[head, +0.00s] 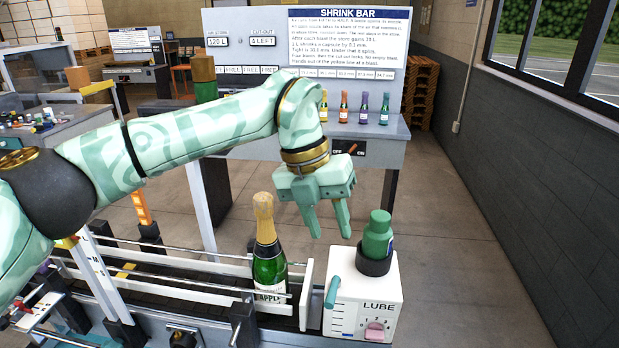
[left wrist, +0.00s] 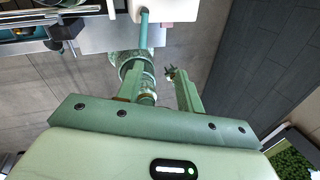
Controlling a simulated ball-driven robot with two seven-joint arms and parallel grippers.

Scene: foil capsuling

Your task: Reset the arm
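My left gripper (head: 331,236) hangs above and between a green bottle with a gold foil top (head: 268,262) and the white LUBE box (head: 365,300). Its two fingers point down and stand apart with nothing between them; the left wrist view also shows the gap (left wrist: 158,95). The bottle stands upright in the rail, its label reading APPLE. In the left wrist view, a patterned arm with a small dark gripper (left wrist: 171,72) shows beyond my fingers, seemingly my right one; its finger state is too small to tell. The head view does not show it.
A green bottle-shaped container (head: 378,236) stands in a dark ring on the LUBE box, close to my left gripper. A white-railed conveyor (head: 180,270) runs left. Behind are a SHRINK BAR board (head: 345,50) and small coloured bottles (head: 364,108). The floor at right is clear.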

